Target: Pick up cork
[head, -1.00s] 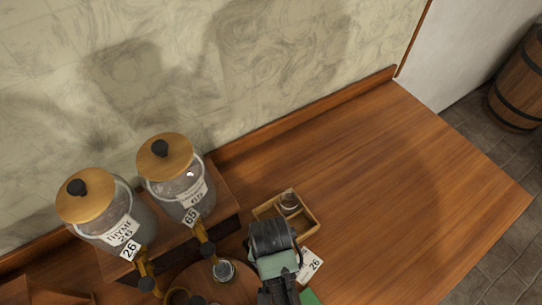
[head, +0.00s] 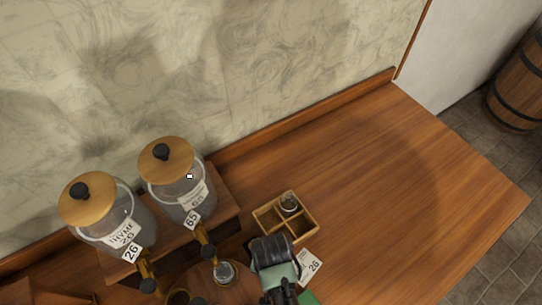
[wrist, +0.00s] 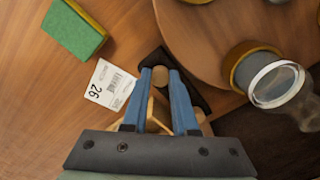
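The cork (wrist: 160,76) is a small round tan piece in the wrist view. It sits between the tips of the two blue fingers of my gripper (wrist: 161,72). Both fingers are drawn in close and appear to touch its sides, so my gripper looks shut on it. Whether the cork rests on the surface or is clear of it I cannot tell. In the head view my gripper (head: 275,262) is just in front of the compartment box, and its body hides the fingertips and the cork.
A white 26 card (head: 310,265) lies to my gripper's right. A green sponge (wrist: 75,30) and a round board (wrist: 205,40) with glassware are close. Jars (head: 178,190) stand left. The table's right side is clear.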

